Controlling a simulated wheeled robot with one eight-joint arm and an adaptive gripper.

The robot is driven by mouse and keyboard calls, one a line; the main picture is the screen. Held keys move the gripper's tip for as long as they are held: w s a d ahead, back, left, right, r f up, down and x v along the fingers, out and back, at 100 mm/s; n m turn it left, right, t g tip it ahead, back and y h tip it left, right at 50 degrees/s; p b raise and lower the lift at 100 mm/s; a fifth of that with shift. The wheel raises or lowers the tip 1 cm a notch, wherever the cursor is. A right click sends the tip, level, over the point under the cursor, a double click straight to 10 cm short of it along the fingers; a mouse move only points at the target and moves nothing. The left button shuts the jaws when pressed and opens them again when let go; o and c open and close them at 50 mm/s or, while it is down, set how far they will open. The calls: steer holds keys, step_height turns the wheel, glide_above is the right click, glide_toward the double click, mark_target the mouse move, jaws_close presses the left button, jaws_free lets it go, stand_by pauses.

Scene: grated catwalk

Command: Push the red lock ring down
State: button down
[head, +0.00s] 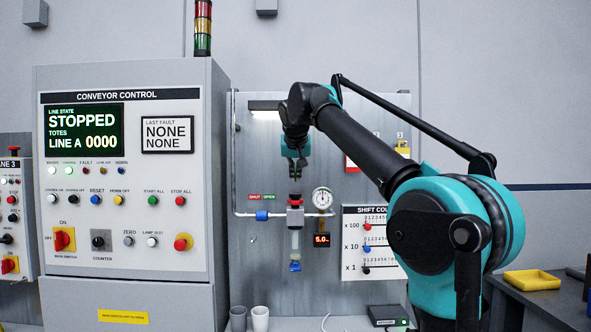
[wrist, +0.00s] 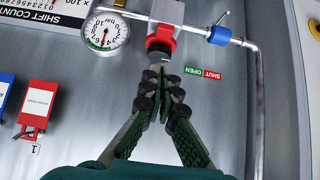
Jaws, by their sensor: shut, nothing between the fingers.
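The red lock ring (head: 295,203) is on the regulator set in the pipe on the grey back panel, below my gripper in the head view. In the wrist view the red ring (wrist: 162,42) shows at the top centre, with a grey knob end (wrist: 158,59) beside it. My gripper (head: 294,172) points down above the regulator. In the wrist view its fingertips (wrist: 164,76) are together, empty, and appear close to the knob end. I cannot tell the exact gap.
A round gauge (head: 322,198) sits right of the regulator and a blue valve (head: 262,216) to its left. A clear bowl (head: 295,241) hangs below. The control cabinet (head: 130,180) stands at left. Two cups (head: 260,318) stand on the bench below.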

mark_target(296, 203)
steer(key=w+f, duration=0.1)
steer(key=f, duration=0.3)
steer(key=w+f, duration=0.1)
steer(key=shift+w+f, duration=0.35)
steer(key=shift+f, duration=0.55)
steer(key=shift+s+f, duration=0.1)
steer(key=shift+f, duration=1.05)
steer(key=shift+d+r, duration=0.1)
